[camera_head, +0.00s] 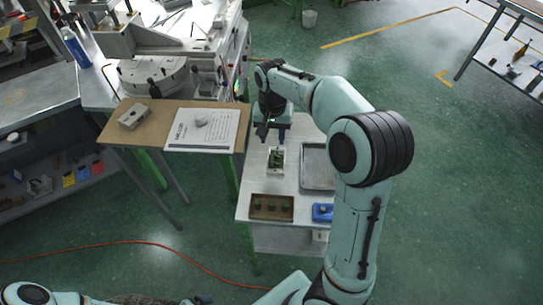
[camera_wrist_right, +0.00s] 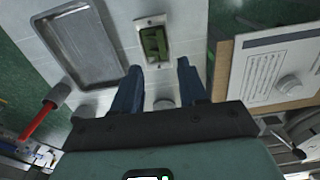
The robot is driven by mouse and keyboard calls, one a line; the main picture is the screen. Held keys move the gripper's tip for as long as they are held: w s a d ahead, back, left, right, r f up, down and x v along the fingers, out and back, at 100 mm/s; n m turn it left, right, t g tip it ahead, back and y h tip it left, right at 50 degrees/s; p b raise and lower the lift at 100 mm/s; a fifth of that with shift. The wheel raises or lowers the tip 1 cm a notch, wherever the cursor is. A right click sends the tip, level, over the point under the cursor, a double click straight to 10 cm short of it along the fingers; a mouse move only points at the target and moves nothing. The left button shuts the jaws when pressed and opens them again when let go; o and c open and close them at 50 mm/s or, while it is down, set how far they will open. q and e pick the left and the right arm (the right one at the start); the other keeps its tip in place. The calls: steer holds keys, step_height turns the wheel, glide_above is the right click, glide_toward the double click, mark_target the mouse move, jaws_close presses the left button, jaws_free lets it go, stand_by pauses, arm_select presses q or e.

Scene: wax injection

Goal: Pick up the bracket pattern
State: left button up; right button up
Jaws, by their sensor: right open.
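The bracket pattern appears to be the green piece (camera_head: 277,158) in a small pale metal mould (camera_head: 274,173) on the white side table. It also shows in the right wrist view (camera_wrist_right: 154,42), lying inside the mould's opening. My right gripper (camera_head: 271,137) points down above the table, just behind the mould. In the right wrist view its two blue fingers (camera_wrist_right: 159,67) are apart with nothing between them. The green piece lies just beyond the fingertips, apart from them. My left gripper is not in view; only part of my left arm shows at the bottom left.
A grey metal tray (camera_head: 318,172) lies right of the mould. A brown tray (camera_head: 258,213) with several green pieces and a blue item (camera_head: 322,212) sit at the table's front. A brown board (camera_head: 150,138) with a paper sheet (camera_head: 190,140) stands at left.

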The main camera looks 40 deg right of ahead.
glide_above(272, 161)
steer(key=f, duration=0.5)
steer(key=shift+w+d, duration=0.25)
steer(key=shift+w, duration=0.1)
steer(key=f, duration=0.4)
steer(key=shift+s+a+f, duration=0.25)
steer(key=shift+f, duration=0.45)
jaws_close()
